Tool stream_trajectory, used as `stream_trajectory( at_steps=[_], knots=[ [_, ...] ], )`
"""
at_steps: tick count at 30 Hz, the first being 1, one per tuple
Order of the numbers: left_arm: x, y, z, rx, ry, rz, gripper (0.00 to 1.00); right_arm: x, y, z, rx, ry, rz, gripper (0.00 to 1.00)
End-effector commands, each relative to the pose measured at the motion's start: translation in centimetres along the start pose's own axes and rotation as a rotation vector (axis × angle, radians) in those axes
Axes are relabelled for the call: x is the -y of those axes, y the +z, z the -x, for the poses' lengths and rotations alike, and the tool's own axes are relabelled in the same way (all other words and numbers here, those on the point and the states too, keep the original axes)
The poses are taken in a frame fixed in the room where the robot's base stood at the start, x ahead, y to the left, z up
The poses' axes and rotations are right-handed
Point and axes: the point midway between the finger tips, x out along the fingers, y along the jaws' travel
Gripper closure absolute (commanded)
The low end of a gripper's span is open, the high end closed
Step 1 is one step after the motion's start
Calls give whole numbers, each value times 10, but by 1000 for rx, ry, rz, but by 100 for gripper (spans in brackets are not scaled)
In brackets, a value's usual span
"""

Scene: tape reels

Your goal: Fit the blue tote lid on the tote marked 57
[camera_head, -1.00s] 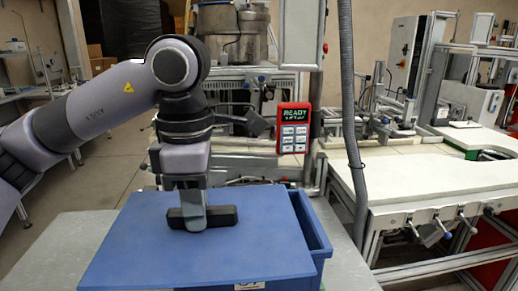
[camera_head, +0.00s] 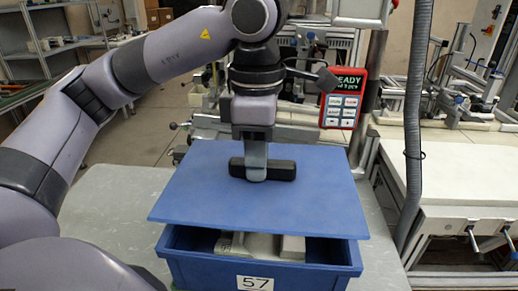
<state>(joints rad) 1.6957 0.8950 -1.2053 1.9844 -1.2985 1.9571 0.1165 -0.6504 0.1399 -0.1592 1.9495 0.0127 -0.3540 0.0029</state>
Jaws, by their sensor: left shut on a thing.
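The blue tote lid (camera_head: 200,205) is a flat blue panel with a black bar handle (camera_head: 282,170) on top. My left gripper (camera_head: 258,175) is shut on the handle from above. The lid is over the back part of the blue tote (camera_head: 200,264), whose front carries a white label reading 57 (camera_head: 255,283). The tote's front part is uncovered and shows grey-white items (camera_head: 262,246) inside. Whether the lid touches the tote's rim at the back is hidden. My right gripper is not in view.
The tote stands on a grey table (camera_head: 110,210) with bare surface on both sides. A hanging grey hose (camera_head: 413,130) and a red-framed panel reading READY (camera_head: 343,98) are behind and right. A white-topped workbench (camera_head: 470,180) is at the right.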

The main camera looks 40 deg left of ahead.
Motion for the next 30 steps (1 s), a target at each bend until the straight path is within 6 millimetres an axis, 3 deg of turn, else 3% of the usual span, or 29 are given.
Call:
stream_trajectory(
  at_steps=[15,28,29,30],
  knots=[
    [0,0,-54,2,0,1,100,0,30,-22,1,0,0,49],
    [0,0,-58,1,1,0,100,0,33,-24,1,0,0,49],
    [0,0,-58,1,1,0,70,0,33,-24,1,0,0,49],
    [0,0,-58,1,1,0,57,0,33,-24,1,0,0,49]
  ],
)
